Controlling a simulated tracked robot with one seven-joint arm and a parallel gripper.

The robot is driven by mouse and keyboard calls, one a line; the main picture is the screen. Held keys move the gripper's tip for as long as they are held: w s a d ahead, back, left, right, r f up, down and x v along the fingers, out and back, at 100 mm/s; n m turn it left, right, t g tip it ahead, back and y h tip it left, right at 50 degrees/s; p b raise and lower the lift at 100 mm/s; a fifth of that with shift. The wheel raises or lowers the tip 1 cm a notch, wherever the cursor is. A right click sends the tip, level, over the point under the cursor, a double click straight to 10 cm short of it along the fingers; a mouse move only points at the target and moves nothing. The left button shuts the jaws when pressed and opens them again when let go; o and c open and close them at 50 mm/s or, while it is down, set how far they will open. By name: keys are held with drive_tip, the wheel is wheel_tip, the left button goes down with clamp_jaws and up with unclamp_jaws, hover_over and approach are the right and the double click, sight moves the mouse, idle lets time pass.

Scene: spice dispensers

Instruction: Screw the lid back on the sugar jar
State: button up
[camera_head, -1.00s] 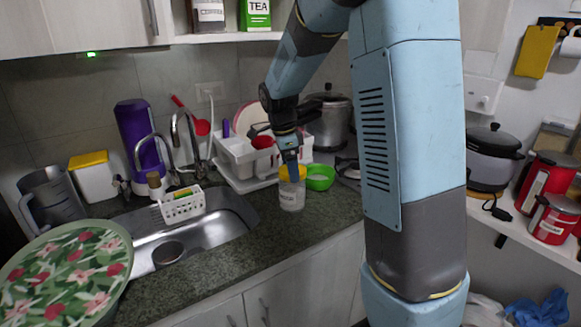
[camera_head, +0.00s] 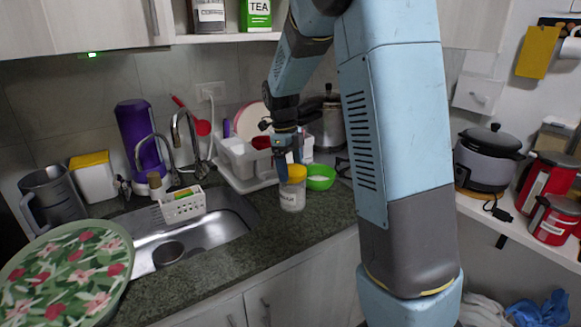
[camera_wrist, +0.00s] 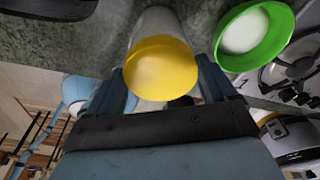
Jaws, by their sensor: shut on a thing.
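The sugar jar (camera_head: 292,196) is a clear jar with pale contents and a label, upright near the counter's front edge. Its yellow lid (camera_head: 297,172) sits at the jar's mouth; I cannot tell how tightly it is seated. My gripper (camera_head: 284,165) reaches down to the lid from above and is shut on it. In the wrist view the lid (camera_wrist: 162,70) lies between the two fingers of my gripper (camera_wrist: 165,85), with the jar (camera_wrist: 158,22) beyond it. The fingers hide part of the lid's rim.
A green bowl (camera_head: 320,178) with white contents stands close right of the jar. A white dish rack (camera_head: 240,165) is behind, and the sink (camera_head: 215,232) with a white basket (camera_head: 183,207) is to the left. Bare counter (camera_head: 255,255) lies in front.

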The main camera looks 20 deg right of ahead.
drive_tip(key=shift+m, duration=0.8)
drive_tip(key=m, duration=0.3)
drive_tip(key=shift+d+y, duration=0.1)
drive_tip(key=shift+y, duration=0.2)
drive_tip(key=m, duration=0.4)
drive_tip(key=shift+f+g+y, duration=0.1)
drive_tip(key=shift+g+y, duration=0.2)
drive_tip(key=shift+d+f+m, duration=0.1)
drive_tip(key=shift+m, duration=0.6)
drive_tip(key=shift+m, duration=0.4)
drive_tip(key=shift+m, duration=0.4)
